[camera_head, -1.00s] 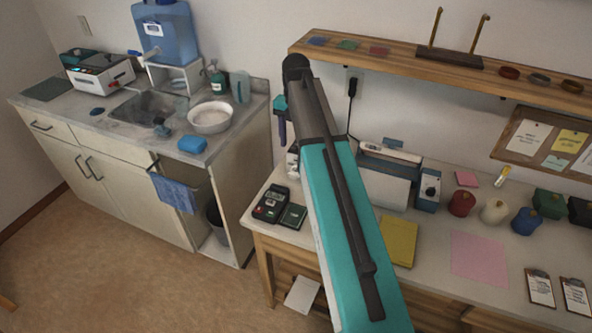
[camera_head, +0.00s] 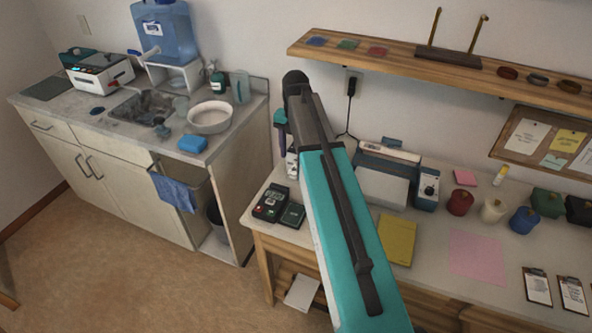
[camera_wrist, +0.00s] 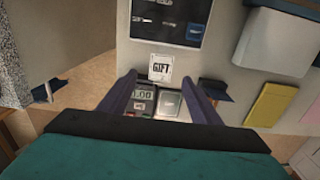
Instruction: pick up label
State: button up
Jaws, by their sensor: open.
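A small white label (camera_wrist: 161,67) printed "GIFT" shows in the wrist view, at the edge of a dark printer-like machine (camera_wrist: 168,22). My gripper (camera_wrist: 159,80) is open and empty, with its two dark fingers apart. The label appears between and just beyond the fingertips in the picture; I cannot tell the height gap. In the head view part of my gripper (camera_head: 281,138) shows left of my arm above the workbench. The label is not visible there; my arm hides that part of the bench.
A card terminal (camera_wrist: 143,100) and a small flat device (camera_wrist: 168,103) lie below the fingers; both also show in the head view, the terminal (camera_head: 270,202) and the device (camera_head: 292,214). A laminator-like machine (camera_head: 385,185) and yellow pad (camera_head: 397,240) are to the right.

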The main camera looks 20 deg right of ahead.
aim_at(296, 170)
jog(key=shift+s+f+p, duration=0.2)
jog(key=shift+f+p, duration=0.45)
jog(key=shift+f, duration=1.75)
jog(key=shift+f, duration=0.25)
jog(key=c, duration=1.2)
